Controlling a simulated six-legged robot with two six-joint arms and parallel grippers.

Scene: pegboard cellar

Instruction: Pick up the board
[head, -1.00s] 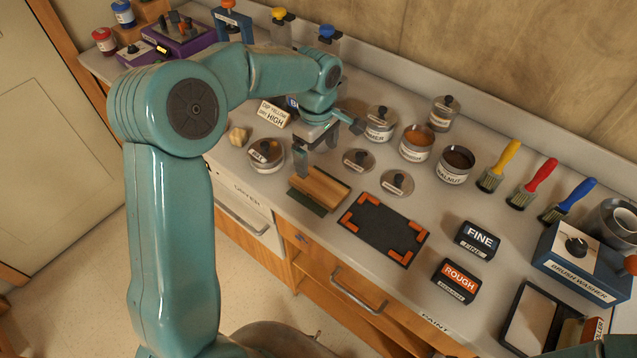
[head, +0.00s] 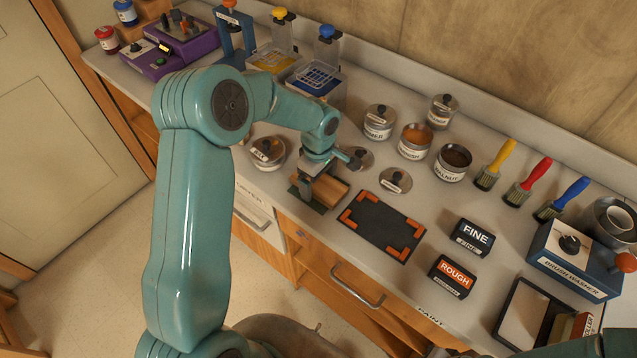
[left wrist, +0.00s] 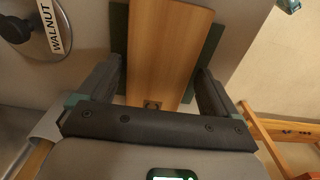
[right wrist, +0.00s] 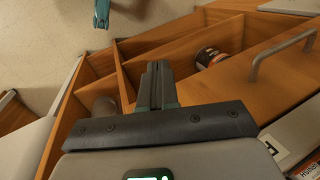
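The board (head: 332,190) is a plain brown wooden plank lying on a dark green base (head: 303,197) near the counter's front edge, left of the black mat. My left gripper (head: 315,185) is low over it. In the left wrist view the board (left wrist: 168,45) runs between the two fingers of the left gripper (left wrist: 162,88), which are spread apart, one on each side. I cannot tell whether either finger touches it. My right gripper (right wrist: 156,85) has its fingers together with nothing visible between them, above an open wooden drawer.
A black mat with orange corners (head: 381,226) lies right of the board. Lidded tins (head: 267,152) stand to its left and behind. FINE (head: 473,237) and ROUGH (head: 453,276) blocks, brushes and a brush washer (head: 577,260) are to the right.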

